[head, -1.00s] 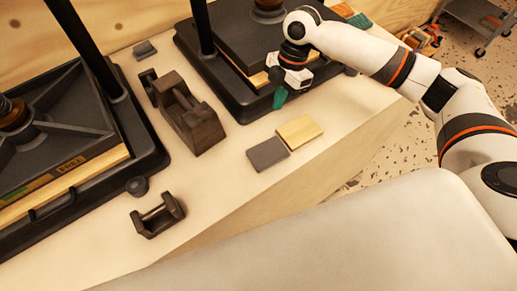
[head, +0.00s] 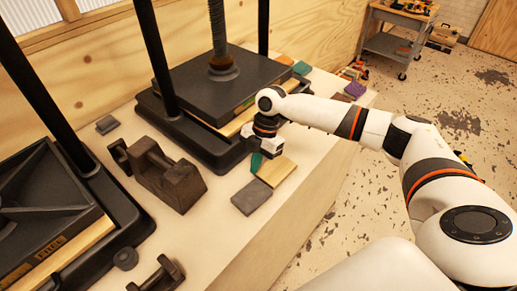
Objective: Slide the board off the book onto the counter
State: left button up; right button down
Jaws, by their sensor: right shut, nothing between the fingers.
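A pale wooden board (head: 277,171) lies flat near the front edge of the light counter (head: 225,222). A dark grey slab (head: 251,197) lies beside it, at its lower left. I see no clear book and cannot tell whether the grey slab is one. My right gripper (head: 256,163) points down, shut and empty, with its green tip close to the upper left corner of the pale board. I cannot tell whether it touches. My left gripper is not in view.
A black press (head: 194,137) stands just behind the right gripper, and another press (head: 90,235) is at left. Small coloured blocks (head: 301,68) lie at the far end.

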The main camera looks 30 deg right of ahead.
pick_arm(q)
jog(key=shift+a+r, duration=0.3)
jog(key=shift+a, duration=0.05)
pick_arm(e)
jog(key=shift+x, duration=1.25)
jog(key=shift+w+d, duration=0.2)
jog(key=shift+d, duration=0.3)
jog(key=shift+w+d, duration=0.2)
jog(key=shift+d, duration=0.35)
jog(key=shift+r, duration=0.1)
